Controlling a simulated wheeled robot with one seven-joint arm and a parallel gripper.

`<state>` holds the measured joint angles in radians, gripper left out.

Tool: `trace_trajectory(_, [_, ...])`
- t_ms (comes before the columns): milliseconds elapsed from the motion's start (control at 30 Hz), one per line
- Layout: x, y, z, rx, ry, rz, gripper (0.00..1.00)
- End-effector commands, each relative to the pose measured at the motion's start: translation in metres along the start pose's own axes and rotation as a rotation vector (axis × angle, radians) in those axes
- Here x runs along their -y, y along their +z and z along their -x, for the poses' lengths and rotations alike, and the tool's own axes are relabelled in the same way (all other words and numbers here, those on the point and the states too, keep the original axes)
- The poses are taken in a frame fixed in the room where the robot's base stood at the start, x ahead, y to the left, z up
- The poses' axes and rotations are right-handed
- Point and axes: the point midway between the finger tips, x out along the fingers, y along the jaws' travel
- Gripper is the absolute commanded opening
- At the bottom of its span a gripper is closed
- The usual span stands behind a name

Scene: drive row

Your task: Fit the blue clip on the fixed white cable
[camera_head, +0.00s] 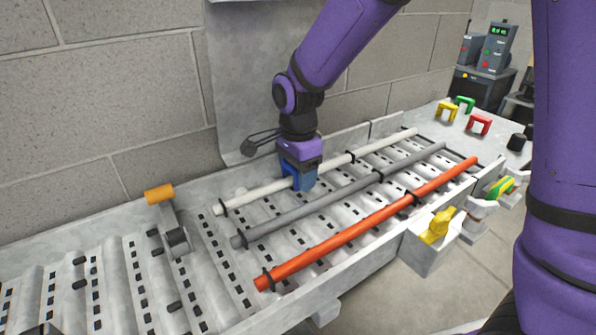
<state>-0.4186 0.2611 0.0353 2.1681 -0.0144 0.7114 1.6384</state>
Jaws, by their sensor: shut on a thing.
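The white cable (341,160) lies tied along the back of the metal tray, nearest the wall. My gripper (301,179) points down over this cable left of its middle. It is shut on the blue clip (306,183), which shows below the fingers at the line of the white cable. The clip hides the stretch of cable under it. I cannot tell whether the clip is seated on the cable or just touching or above it.
A grey cable (345,192) and an orange-red cable (346,235) run beside it in the slotted tray (118,262). An orange-handled lever (159,194) stands at left. Yellow (447,111), green (465,102) and red (479,122) clips lie at back right. A bin (427,255) hangs in front.

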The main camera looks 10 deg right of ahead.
Motion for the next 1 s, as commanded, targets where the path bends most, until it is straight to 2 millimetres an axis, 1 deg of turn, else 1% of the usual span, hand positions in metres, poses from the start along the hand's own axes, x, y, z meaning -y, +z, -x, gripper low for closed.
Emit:
trace_trajectory(33, [0.000,0.000,-0.002,0.000,0.001,0.000,0.39])
trace_trajectory(67, [0.000,0.000,-0.001,0.000,0.001,0.000,0.66])
trace_trajectory(100, [0.000,0.000,-0.001,0.000,0.000,0.000,0.72])
trace_trajectory(367, [0.000,0.000,-0.001,0.000,0.000,0.000,0.72])
trace_trajectory(467, [0.000,0.000,0.004,0.000,-0.001,0.000,0.72])
trace_trajectory(567, [0.000,0.000,0.017,0.000,-0.003,0.000,0.72])
trace_trajectory(800, [0.000,0.000,0.055,0.000,-0.003,0.001,0.72])
trace_trajectory(900, [0.000,0.000,0.067,0.000,-0.002,0.001,0.72])
trace_trajectory(1000, [0.000,0.000,0.074,0.000,0.000,0.001,0.72])
